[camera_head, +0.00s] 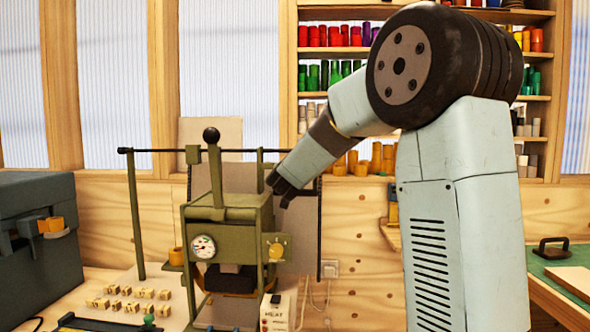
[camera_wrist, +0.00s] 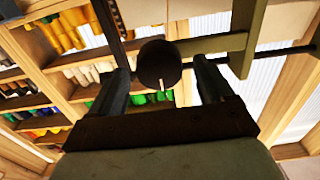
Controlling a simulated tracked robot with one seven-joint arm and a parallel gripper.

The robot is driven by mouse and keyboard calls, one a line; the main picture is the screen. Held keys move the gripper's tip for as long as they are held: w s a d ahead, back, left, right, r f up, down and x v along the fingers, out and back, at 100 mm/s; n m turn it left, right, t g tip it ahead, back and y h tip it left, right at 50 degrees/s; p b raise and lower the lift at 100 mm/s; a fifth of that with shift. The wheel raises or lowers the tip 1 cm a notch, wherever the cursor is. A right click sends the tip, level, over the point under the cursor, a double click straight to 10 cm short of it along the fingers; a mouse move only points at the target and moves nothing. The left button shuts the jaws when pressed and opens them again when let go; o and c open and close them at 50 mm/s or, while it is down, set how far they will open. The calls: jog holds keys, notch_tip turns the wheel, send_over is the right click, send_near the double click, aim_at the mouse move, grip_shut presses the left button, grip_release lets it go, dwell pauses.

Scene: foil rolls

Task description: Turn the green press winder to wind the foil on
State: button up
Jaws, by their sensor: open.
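The olive-green press (camera_head: 230,220) stands on the bench left of my arm, with a dial, a yellow knob and a black-balled lever. My gripper (camera_head: 278,190) is at the press's upper right side, pointing down-left. In the wrist view a dark round knob (camera_wrist: 157,65) with a small pale pin sits between the spread fingers of my gripper (camera_wrist: 162,78). It looks like the winder's end, beside a green bar (camera_wrist: 215,45) of the press. The fingers are open on both sides of it; I cannot tell whether either touches. In the head view this knob is not clearly visible. I cannot make out the foil.
A thin dark rod (camera_head: 165,150) runs across the press top, held by a green post (camera_head: 136,215). Small brass type blocks (camera_head: 130,300) lie at front left beside a grey cabinet (camera_head: 40,235). Shelves of coloured rolls (camera_head: 335,75) stand behind. A green-topped bench (camera_head: 565,260) is at right.

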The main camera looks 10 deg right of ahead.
jog(key=shift+w+d, duration=0.15)
jog(key=shift+w, duration=0.2)
